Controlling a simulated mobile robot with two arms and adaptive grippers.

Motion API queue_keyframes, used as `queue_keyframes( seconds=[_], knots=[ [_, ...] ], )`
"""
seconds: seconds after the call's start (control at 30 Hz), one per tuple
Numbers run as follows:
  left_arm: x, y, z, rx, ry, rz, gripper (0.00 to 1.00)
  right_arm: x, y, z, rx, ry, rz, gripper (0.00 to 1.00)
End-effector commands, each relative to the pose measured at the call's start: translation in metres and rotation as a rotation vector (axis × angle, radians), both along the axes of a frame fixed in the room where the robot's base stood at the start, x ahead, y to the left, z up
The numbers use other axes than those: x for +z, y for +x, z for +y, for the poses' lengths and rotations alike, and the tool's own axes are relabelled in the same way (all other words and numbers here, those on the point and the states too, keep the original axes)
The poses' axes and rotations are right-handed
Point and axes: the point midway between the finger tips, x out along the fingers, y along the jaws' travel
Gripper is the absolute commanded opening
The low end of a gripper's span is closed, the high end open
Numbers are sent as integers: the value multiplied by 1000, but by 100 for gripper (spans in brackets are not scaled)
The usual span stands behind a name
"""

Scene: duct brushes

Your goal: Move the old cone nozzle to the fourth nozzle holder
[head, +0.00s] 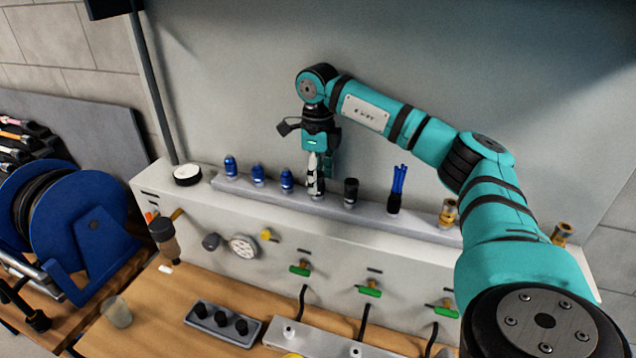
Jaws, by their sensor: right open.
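A raised rail (270,198) along the back of the white cabinet bears a row of nozzles. From the left come three blue nozzles (258,176), then the fourth place, a black nozzle (350,192) and a nozzle with upright blue prongs (397,190). A brass nozzle (448,212) stands further right. My right gripper (317,186) points down at the fourth place, its fingers open and low over the rail. I cannot tell for sure which is the old cone nozzle. My left gripper is out of view.
Green-handled valves (369,291) stick out of the cabinet front. A wooden bench (180,300) below carries a dark tray with black knobs (221,321) and a clear cup (117,311). A blue hose reel (75,225) stands left. The wall rises close behind the rail.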

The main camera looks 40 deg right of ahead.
Motion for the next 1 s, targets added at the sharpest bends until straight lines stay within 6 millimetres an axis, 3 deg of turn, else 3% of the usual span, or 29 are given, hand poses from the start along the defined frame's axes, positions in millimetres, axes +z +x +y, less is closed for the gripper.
queue_keyframes(
  seconds=[0.2,0.4,0.6,1.0],
  knots=[
    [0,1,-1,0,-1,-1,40,50,1,0,1,1,-5,55],
    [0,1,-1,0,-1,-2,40,84,1,0,0,0,-3,55],
    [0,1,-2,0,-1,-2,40,97,0,0,1,0,-1,55],
    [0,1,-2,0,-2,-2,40,98,0,0,0,0,0,55]
  ],
)
